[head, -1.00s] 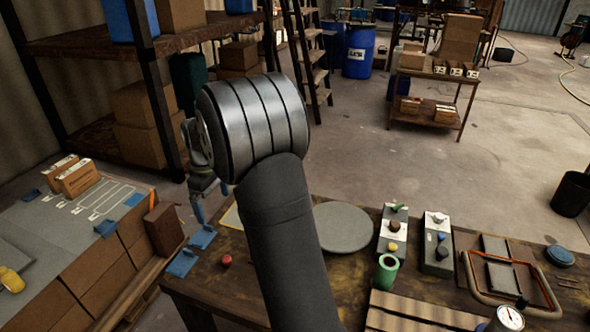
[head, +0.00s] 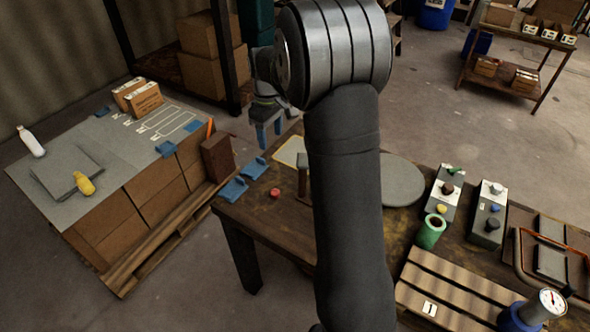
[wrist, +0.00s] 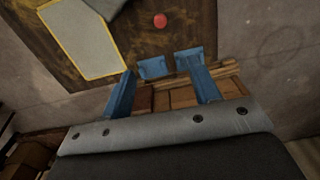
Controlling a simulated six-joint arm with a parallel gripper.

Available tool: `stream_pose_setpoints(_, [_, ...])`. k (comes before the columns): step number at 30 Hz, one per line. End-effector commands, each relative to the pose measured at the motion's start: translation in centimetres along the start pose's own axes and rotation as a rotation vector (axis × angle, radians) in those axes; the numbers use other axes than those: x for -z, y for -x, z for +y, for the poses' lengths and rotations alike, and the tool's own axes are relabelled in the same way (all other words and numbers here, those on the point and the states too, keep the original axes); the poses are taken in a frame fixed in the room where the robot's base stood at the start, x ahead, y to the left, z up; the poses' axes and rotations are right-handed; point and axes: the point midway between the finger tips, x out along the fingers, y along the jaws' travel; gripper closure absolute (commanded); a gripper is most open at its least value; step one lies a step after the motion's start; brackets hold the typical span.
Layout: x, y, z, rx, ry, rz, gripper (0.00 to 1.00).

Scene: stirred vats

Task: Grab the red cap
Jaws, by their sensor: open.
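The red cap (head: 275,193) lies on the left part of the dark wooden table (head: 262,214), near its front left edge and beside two blue pieces (head: 243,178). In the wrist view the red cap (wrist: 159,20) shows near the top, beyond the fingertips. My gripper (head: 268,133) is above the table's far left corner, behind and above the cap and apart from it. Its two blue fingers (wrist: 160,84) are spread, with nothing between them. My arm hides part of the table's middle.
A yellow-edged grey panel (wrist: 85,40) lies near the cap. A round grey disc (head: 402,182), a green cup (head: 430,232) and control boxes (head: 488,213) stand farther right. At left, stacked cartons (head: 140,210) bear a grey sheet with a white bottle (head: 31,142) and a yellow bottle (head: 85,184).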

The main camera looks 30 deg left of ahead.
Motion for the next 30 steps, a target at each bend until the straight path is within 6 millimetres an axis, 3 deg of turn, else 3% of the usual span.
stream_pose_setpoints(13, [-1.3, -6.0, -0.8, 0.001, -0.367, -0.002, 0.44])
stream_pose_setpoints(17, [-1.3, -7.9, -0.8, 0.002, -0.383, -0.003, 0.44])
stream_pose_setpoints(30, [-1.2, -16.8, -0.8, 0.001, -0.380, -0.002, 0.44])
